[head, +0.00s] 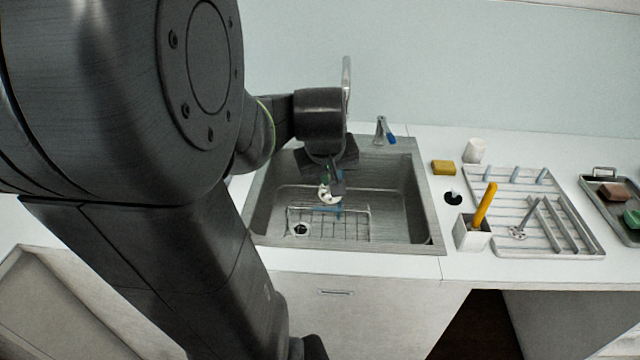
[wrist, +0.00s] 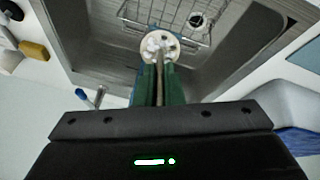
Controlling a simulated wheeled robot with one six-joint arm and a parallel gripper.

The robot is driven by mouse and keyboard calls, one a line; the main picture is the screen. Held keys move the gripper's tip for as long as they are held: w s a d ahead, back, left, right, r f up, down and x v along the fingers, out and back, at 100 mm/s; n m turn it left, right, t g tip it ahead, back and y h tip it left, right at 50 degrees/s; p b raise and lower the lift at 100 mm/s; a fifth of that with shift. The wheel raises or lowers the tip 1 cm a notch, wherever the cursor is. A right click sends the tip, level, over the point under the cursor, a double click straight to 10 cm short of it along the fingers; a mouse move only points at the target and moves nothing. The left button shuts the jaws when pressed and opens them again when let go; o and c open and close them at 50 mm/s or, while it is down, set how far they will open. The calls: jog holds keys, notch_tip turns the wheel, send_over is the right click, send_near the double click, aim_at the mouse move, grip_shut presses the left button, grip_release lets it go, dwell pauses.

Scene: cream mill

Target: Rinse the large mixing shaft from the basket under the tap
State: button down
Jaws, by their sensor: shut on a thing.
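My gripper (wrist: 158,72) is shut on the large mixing shaft (wrist: 159,47), with green fingers on either side of its thin rod. The shaft's pale, holed disc end points away from the gripper; this disc also shows in the head view (head: 328,193), over the sink (head: 411,205). The wire basket (head: 368,226) is in the sink, below the held shaft. The tap spout (head: 347,72) rises behind my wrist, its lower part hidden. A lever with a blue handle (head: 390,136) stands at the sink's back edge. Bluish patches show near the disc; I cannot tell if they are water.
Right of the sink are a yellow sponge (head: 443,167), a white cup (head: 474,150), and a holder (head: 471,235) with a yellow-handled tool. A drying rack (head: 591,248) carries another shaft (head: 518,232). A tray (head: 629,236) with sponges lies far right. The sink walls surround the held shaft.

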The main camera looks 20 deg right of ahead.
jog(key=w+d+f, duration=0.1)
jog(key=w+d, duration=0.7)
jog(key=w, duration=0.2)
jog(key=shift+w+f+t+h+b, duration=0.15)
jog(key=shift+w+t+h+b, duration=0.05)
jog(key=shift+t+h+b, duration=0.15)
dwell(0.7)
jog(key=shift+a, duration=0.1)
jog(key=shift+s, duration=0.1)
dwell(0.4)
jog(key=shift+s+d, duration=0.25)
jog(key=shift+d, duration=0.3)
jog(key=shift+w+a, duration=0.1)
jog(key=shift+w+a, duration=0.25)
jog(key=shift+a, duration=0.2)
